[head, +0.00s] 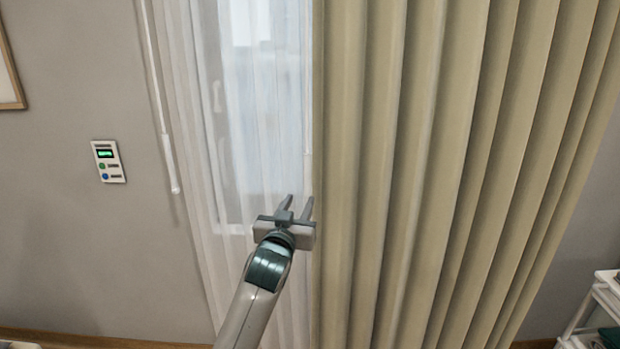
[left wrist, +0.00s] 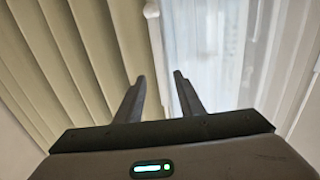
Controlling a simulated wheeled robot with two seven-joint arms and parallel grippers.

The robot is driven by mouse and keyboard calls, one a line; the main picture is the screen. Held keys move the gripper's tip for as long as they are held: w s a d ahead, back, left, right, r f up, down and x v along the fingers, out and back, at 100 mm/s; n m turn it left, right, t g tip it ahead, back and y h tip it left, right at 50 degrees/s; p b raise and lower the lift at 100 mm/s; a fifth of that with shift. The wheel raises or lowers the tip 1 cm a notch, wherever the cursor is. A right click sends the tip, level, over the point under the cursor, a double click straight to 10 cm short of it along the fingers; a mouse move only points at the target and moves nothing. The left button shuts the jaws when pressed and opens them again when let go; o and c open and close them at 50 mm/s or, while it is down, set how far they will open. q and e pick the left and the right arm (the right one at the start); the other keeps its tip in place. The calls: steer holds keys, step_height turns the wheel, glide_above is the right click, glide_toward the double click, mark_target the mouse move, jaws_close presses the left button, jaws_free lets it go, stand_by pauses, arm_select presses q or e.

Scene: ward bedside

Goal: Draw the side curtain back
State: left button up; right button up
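The side curtain (head: 420,150) is beige, pleated and hangs across the middle and right of the head view. Its left edge borders a white sheer curtain (head: 200,130) and the window (head: 255,80). My left gripper (head: 298,200) is at that left edge, low in the head view, with its fingers spread and pointing up in the picture. In the left wrist view the beige curtain (left wrist: 70,60) is on the left and the sheer and window (left wrist: 205,45) on the right. The left gripper (left wrist: 160,75) is open there, with the curtain's edge region behind the gap; contact cannot be told. My right gripper is not in view.
A white pull cord or wand (head: 165,130) hangs left of the sheer. A wall panel (head: 108,161) and a picture frame (head: 10,75) are on the left wall. A white cart (head: 590,320) stands at the lower right.

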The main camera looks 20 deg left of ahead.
mark_target(306, 187)
arm_select(q)
steer(key=w+p, duration=0.1)
steer(key=w, duration=0.3)
steer(key=w+p, duration=0.1)
steer(key=w, duration=0.2)
steer(key=w+a+p, duration=0.1)
steer(key=w, duration=0.3)
steer(key=shift+w+r+p, duration=0.1)
steer(key=shift+w+p, duration=0.2)
steer(key=shift+p, duration=0.1)
steer(key=shift+w, duration=1.1)
jaws_close()
